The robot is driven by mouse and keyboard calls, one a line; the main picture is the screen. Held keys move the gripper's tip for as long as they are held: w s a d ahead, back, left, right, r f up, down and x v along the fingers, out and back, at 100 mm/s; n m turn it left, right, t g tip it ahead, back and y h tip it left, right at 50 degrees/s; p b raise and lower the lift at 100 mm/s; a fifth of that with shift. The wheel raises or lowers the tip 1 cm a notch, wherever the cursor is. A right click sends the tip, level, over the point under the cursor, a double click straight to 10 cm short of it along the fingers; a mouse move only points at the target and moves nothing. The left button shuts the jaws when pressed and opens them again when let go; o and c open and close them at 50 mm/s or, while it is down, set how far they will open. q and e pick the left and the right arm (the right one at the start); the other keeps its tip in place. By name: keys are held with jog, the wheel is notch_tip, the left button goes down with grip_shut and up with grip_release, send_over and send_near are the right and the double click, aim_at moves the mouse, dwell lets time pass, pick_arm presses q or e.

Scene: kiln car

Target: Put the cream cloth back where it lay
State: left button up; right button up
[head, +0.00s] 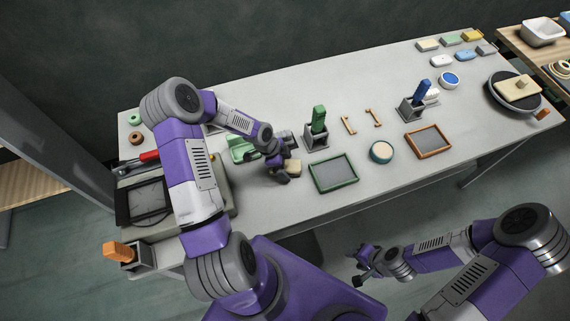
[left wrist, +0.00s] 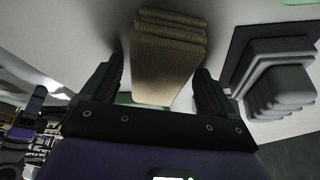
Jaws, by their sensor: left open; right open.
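The cream cloth (head: 293,167) is a small folded, ribbed bundle on the grey table, left of the green-framed panel. In the left wrist view the cream cloth (left wrist: 168,60) lies ahead of and between the two dark fingers. My left gripper (head: 281,163) is open around or just above it, with visible gaps beside the cloth, so it does not grip it. Part of the cloth is hidden by the gripper in the head view. My right gripper (head: 362,270) is open and empty, in front of the table over the floor.
A green-framed panel (head: 334,186) lies just right of the cloth, and a green item (head: 241,150) lies left. A stepped grey object (left wrist: 275,75) is close to the left gripper. A green-handled tool in a grey holder (head: 318,138) stands behind. The front table strip right of centre is clear.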

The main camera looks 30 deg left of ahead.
pick_arm(q)
jog(key=p+v, duration=0.2)
jog(key=v, duration=1)
